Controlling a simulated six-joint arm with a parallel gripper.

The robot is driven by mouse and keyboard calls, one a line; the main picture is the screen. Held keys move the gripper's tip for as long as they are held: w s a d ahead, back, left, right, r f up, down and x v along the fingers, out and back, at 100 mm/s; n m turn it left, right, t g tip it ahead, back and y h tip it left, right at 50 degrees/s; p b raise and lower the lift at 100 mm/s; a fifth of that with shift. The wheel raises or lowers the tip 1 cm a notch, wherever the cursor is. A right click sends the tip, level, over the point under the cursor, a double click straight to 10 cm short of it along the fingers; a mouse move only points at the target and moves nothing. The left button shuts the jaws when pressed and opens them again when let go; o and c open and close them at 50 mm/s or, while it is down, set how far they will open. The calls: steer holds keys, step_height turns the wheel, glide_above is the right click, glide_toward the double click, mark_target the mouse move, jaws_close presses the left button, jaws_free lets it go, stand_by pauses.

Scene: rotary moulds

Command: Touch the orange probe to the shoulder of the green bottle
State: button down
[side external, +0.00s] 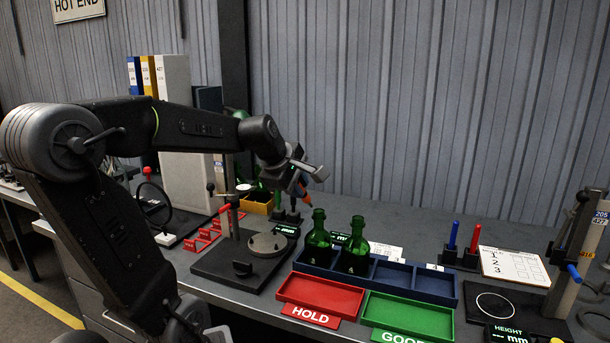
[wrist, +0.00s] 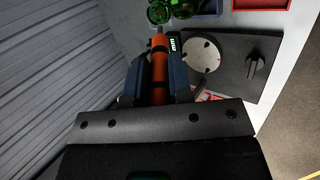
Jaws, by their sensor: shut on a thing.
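My gripper (side external: 302,184) is shut on the orange probe (side external: 306,193), above the bench behind the blue tray. In the wrist view the orange probe (wrist: 159,72) lies between the two dark blue fingers of my gripper (wrist: 160,80), its thin grey tip pointing to the top of the picture. Two green bottles, a left one (side external: 318,243) and a right one (side external: 355,252), stand upright in the left part of the blue tray (side external: 432,284). Green bottle glass (wrist: 160,12) also shows at the top of the wrist view, beyond the tip. Whether the tip touches glass I cannot tell.
A black base with a round grey plate (side external: 267,244) stands left of the bottles. The red HOLD tray (side external: 320,296) and green GOOD tray (side external: 408,316) lie in front. A blue probe (side external: 453,235) and a red probe (side external: 475,238) stand to the right. A ribbed wall is behind.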

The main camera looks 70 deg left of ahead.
steer(key=shift+s+d+f, duration=0.25)
steer(key=shift+s+d, duration=0.2)
steer(key=shift+d, duration=0.05)
step_height(320, 180, down, 7)
stand_by(0.3)
steer(key=shift+w+f, duration=0.1)
steer(key=shift+f, duration=0.2)
steer(key=shift+w+a+f, duration=0.15)
steer(key=shift+f, duration=0.05)
steer(key=shift+w+a+f, duration=0.2)
steer(key=shift+w+f, duration=0.05)
steer(key=shift+f, duration=0.2)
stand_by(3.3)
steer(key=shift+r, duration=0.1)
steer(key=shift+v, duration=1.4)
